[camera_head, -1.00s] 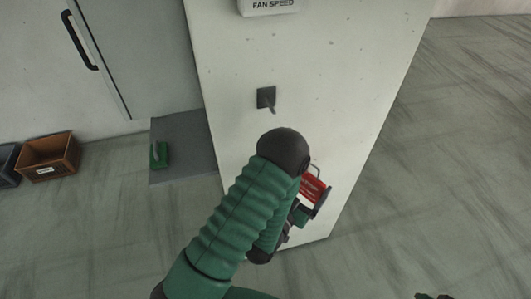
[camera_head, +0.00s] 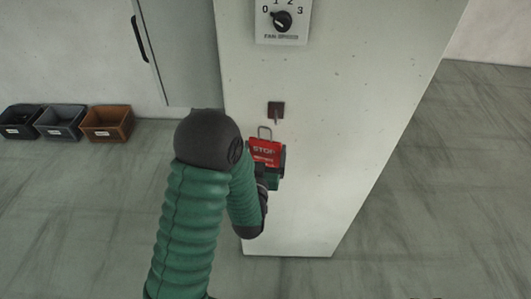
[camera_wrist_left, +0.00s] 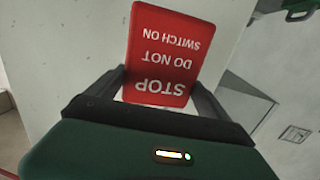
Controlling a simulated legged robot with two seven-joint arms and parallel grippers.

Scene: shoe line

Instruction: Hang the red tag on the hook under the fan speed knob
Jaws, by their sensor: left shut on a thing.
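The red tag (camera_head: 264,151) has white STOP lettering and a thin wire loop (camera_head: 265,131) at its top. My left gripper (camera_head: 270,174) is shut on the tag's lower part and holds it in front of the white cabinet. The hook (camera_head: 276,113) on its small dark plate is just above the loop and slightly right; the loop looks apart from it. The fan speed knob (camera_head: 282,20) is higher on the cabinet. In the left wrist view the tag (camera_wrist_left: 163,50) sits between both fingers, its lettering upside down. My right gripper is not in view.
The white cabinet (camera_head: 340,110) has a flat, clear face around the hook. Two dark bins and an orange-brown bin (camera_head: 107,123) stand on the floor at left, near a grey door (camera_head: 180,50). Open floor lies to the right.

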